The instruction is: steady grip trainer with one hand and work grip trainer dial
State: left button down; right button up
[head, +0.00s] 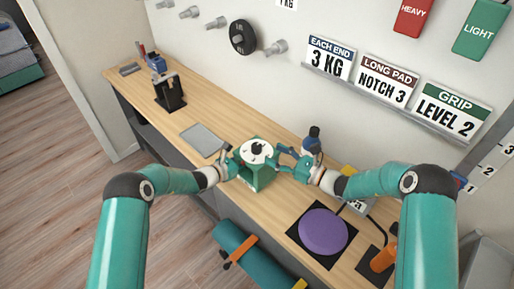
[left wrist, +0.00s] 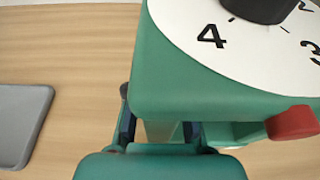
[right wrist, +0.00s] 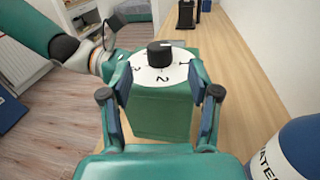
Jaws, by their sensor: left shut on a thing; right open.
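The grip trainer (head: 262,180) is a green block with a white numbered dial face and a black dial knob (right wrist: 160,52) on top. It stands on the wooden desk. My left gripper (head: 228,163) is shut on its green body from the left; in the left wrist view its fingers (left wrist: 159,130) close around a green part below the dial. A red pointer (left wrist: 293,122) sticks out beside the face. My right gripper (right wrist: 162,98) is open; in the right wrist view its fingers stand to either side of the trainer, nearer the camera, with the knob between and beyond them.
A blue and white bottle (right wrist: 290,145) is close to my right gripper. A purple disc (head: 323,231) lies on the desk (head: 278,208) to the right, and a grey tablet-like slab (head: 203,139) to the left. A wall card (head: 450,109) reads "GRIP LEVEL 2".

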aim_at(260, 151)
jog(key=x, duration=0.5)
jog(key=f+x, duration=0.1)
jog(key=x, duration=0.1)
jog(key=shift+w+a, duration=0.1)
jog(key=shift+a, duration=0.2)
grip_shut()
jog(key=shift+a+r+m+t+h, duration=0.1)
jog(key=shift+m+t+h, duration=1.35)
jog(key=shift+t, duration=0.25)
jog(key=shift+m+t+h, duration=0.75)
jog(key=shift+t+h, duration=0.05)
jog(key=shift+h, duration=0.25)
